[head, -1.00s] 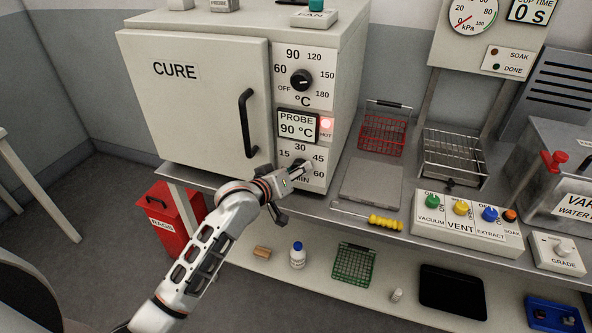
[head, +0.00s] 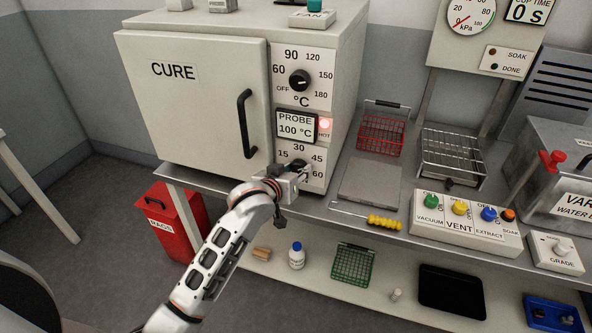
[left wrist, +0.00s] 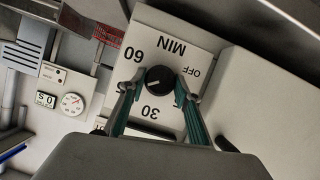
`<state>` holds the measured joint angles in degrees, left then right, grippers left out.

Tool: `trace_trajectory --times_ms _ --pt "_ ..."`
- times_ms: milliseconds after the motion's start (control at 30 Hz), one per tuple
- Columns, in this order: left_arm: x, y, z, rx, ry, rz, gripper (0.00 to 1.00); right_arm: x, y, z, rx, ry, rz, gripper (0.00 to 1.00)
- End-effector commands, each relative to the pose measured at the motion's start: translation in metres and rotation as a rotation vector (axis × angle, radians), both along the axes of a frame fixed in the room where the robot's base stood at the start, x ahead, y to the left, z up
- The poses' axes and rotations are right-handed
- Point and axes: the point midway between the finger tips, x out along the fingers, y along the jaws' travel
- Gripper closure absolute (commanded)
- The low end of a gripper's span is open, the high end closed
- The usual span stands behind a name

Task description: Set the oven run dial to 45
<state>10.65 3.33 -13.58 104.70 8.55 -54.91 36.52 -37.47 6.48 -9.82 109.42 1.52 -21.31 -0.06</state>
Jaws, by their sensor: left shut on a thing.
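The oven run dial (left wrist: 159,79) is a black round knob on the lower white panel of the CURE oven, marked 15, 30, 45, 60 and MIN. My left gripper (head: 297,172) is at this dial and hides part of it in the head view. In the left wrist view, its two green-padded fingers (left wrist: 156,90) are shut on the dial from both sides. The dial's white mark points left in that view, between 60 and 30; the left finger covers where 45 is. My right gripper is not in view.
The temperature dial (head: 300,80) and the probe display (head: 296,127), reading 100 °C, are above the run dial. The oven door handle (head: 247,124) stands out to the left. A yellow-handled tool (head: 383,222) lies on the bench to the right.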

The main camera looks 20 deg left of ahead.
Motion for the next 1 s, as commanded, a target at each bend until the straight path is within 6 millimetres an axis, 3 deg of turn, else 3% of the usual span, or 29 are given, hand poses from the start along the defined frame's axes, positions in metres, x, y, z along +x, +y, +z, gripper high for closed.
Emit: trace_trajectory --times_ms 167,200,233,267,667,767,1000 --pt "-0.002 -0.001 -0.006 0.001 0.011 -0.002 0.89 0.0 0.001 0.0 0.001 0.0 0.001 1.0" --pt "-0.002 -0.001 -0.006 0.001 0.011 -0.002 0.6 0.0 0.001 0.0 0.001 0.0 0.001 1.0" --pt "-0.002 -0.001 -0.006 0.001 0.011 -0.002 0.52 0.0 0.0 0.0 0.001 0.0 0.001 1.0" --pt "-0.002 -0.001 -0.005 0.001 0.01 -0.002 0.51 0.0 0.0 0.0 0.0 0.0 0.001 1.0" --pt "-0.004 0.0 -0.001 -0.001 0.004 0.0 0.51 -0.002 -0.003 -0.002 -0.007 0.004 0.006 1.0" --pt "-0.013 0.001 0.003 -0.001 0.003 0.0 0.51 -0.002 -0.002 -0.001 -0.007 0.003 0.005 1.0" --pt "-0.055 0.005 0.02 -0.002 0.004 -0.001 0.51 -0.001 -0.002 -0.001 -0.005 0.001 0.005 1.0"
